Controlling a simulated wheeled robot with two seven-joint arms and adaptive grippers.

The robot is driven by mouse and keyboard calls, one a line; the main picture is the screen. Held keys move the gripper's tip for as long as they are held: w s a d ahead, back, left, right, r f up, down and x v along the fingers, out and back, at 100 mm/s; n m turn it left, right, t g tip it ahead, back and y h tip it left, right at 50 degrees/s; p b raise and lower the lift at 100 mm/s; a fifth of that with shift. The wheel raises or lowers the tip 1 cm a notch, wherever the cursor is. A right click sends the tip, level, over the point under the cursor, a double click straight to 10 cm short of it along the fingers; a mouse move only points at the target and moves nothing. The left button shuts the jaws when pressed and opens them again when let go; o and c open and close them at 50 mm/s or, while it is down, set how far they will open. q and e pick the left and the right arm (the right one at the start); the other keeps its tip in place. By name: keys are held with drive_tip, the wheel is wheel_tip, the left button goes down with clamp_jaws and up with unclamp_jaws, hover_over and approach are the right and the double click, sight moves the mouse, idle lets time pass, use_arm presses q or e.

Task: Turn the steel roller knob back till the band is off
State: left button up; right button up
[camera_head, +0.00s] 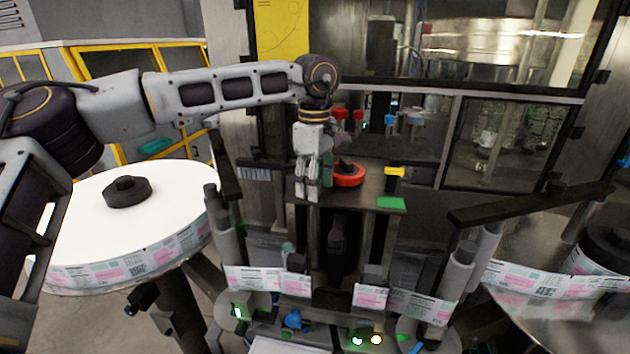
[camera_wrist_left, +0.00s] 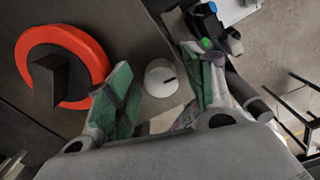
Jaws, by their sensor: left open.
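My left gripper (camera_head: 307,190) points down at the left end of the machine's top panel. In the left wrist view its green-padded fingers (camera_wrist_left: 158,62) stand open, one on each side of a small pale round knob (camera_wrist_left: 161,78) with a dark mark, with gaps visible. This knob looks like the steel roller knob; in the head view I cannot make it out behind the gripper. The label band (camera_head: 296,284) with pink and green print runs across the front of the machine. I cannot tell how it sits on the roller.
A red ring with a black handle (camera_head: 348,179) sits close right of my gripper and also shows in the left wrist view (camera_wrist_left: 92,48). A large label reel (camera_head: 85,220) stands at left. Dark machine arms (camera_head: 530,204) reach out at right. Glazed doors stand behind.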

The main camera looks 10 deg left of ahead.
use_arm(q)
drive_tip(key=shift+c, duration=0.3)
drive_tip(key=c, duration=1)
drive_tip(key=shift+o, duration=0.2)
drive_tip(key=shift+f+n+b, duration=0.1)
drive_tip(key=shift+n+b, duration=0.25)
drive_tip(key=shift+n, duration=0.05)
